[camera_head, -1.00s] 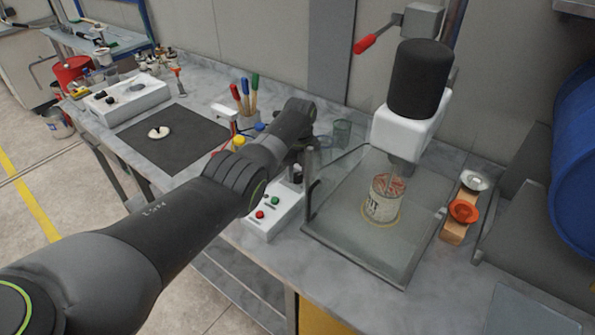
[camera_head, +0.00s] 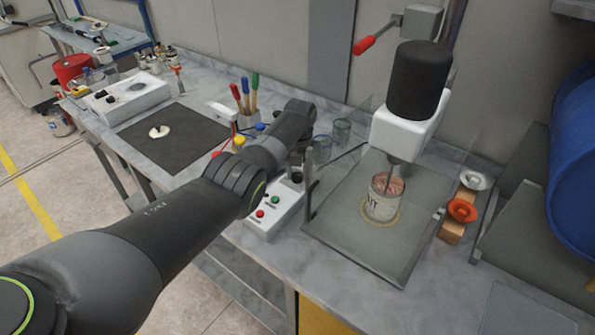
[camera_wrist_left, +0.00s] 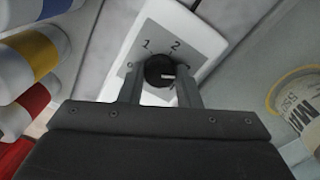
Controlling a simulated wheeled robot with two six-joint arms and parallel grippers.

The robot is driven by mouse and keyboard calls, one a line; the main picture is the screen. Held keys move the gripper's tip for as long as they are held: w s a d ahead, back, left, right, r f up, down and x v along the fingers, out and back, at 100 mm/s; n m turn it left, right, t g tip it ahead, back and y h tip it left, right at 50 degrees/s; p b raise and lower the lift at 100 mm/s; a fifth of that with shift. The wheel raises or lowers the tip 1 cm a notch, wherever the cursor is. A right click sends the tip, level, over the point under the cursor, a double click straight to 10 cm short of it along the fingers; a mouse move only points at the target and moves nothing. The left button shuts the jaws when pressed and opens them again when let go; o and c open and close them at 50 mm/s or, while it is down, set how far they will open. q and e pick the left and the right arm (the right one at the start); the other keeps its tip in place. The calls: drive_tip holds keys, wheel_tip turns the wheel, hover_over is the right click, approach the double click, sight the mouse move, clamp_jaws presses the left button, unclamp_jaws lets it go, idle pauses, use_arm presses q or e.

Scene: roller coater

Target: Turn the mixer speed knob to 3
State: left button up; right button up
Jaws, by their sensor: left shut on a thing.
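The marks at the far right are mostly hidden by a finger. My left gripper (camera_wrist_left: 160,88) is shut on the knob, one finger at each side. In the head view my left arm reaches over the white control box (camera_head: 268,217), which has red and green buttons, and hides part of it. My right gripper is not in view.
A dark mat (camera_head: 180,150) and a blue drum (camera_head: 578,160) lie farther off.

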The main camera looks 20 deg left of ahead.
sight(299, 175)
use_arm(q)
drive_tip(key=shift+w+r, duration=0.15)
drive_tip(key=shift+r, duration=0.05)
drive_tip(key=o, duration=0.7)
drive_tip(key=shift+c, duration=0.2)
drive_tip(key=o, duration=0.3)
drive_tip(key=shift+f, duration=0.1)
drive_tip(key=shift+r, duration=0.6)
wheel_tip(299, 175, up, 16)
drive_tip(key=b, duration=0.2)
drive_tip(key=shift+d, duration=0.25)
